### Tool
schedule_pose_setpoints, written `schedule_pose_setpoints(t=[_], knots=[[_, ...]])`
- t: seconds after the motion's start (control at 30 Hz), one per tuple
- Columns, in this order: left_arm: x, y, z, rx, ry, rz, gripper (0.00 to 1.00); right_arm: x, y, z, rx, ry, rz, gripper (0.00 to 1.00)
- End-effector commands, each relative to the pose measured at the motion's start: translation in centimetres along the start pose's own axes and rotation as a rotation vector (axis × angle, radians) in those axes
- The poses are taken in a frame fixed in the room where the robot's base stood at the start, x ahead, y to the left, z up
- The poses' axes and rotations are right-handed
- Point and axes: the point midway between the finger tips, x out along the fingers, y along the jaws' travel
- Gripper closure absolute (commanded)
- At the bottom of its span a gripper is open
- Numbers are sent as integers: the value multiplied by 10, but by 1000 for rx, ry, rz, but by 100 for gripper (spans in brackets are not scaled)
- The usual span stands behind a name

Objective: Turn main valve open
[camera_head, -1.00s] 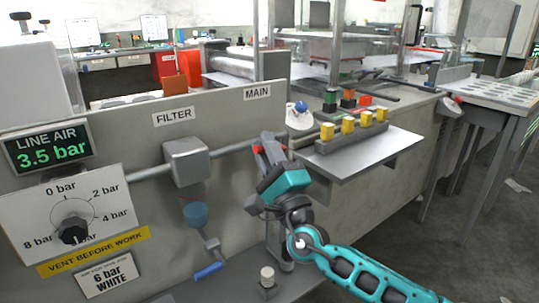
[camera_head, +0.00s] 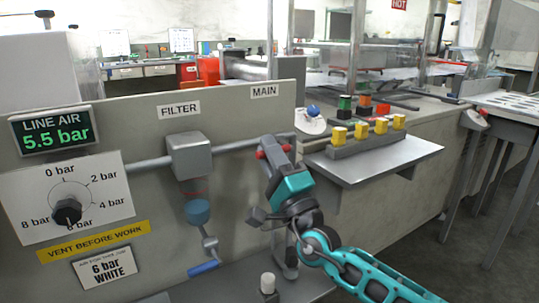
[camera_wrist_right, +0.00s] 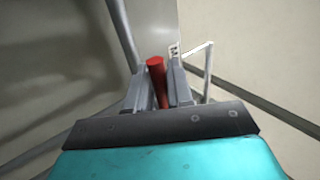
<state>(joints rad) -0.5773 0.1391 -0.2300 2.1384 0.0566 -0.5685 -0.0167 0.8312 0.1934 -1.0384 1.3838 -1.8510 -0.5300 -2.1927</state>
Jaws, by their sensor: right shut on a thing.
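The red main valve handle (camera_wrist_right: 156,66) sits between the two grey fingers of my right gripper (camera_wrist_right: 158,84) in the right wrist view. In the head view, red ends of the handle (camera_head: 287,148) show on both sides of the right gripper (camera_head: 273,150), below the MAIN label (camera_head: 264,91). The fingers are shut on it. The valve body and most of the handle are hidden behind the gripper. The LINE AIR display (camera_head: 54,129) reads 5.5 bar in green. My left gripper is not in view.
Left of the valve are a grey filter block (camera_head: 189,156) with a blue part below, a pressure dial (camera_head: 68,211) and a yellow VENT BEFORE WORK strip (camera_head: 93,235). A shelf (camera_head: 375,165) with yellow blocks juts out close to the right of my gripper.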

Motion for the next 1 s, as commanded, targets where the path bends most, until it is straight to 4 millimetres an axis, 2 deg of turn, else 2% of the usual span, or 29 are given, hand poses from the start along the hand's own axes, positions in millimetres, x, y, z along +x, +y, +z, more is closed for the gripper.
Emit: schedule_pose_setpoints(t=[0.47,0.5,0.63,0.87,1.0], knots=[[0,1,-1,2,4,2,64,0,1,-1,-10,-4,2,100],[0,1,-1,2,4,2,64,0,1,-1,-9,-4,2,75],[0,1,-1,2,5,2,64,0,1,0,-8,-4,2,63],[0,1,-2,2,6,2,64,-1,0,0,-6,-4,1,62],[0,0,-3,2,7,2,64,-9,0,0,-6,-3,2,62]])
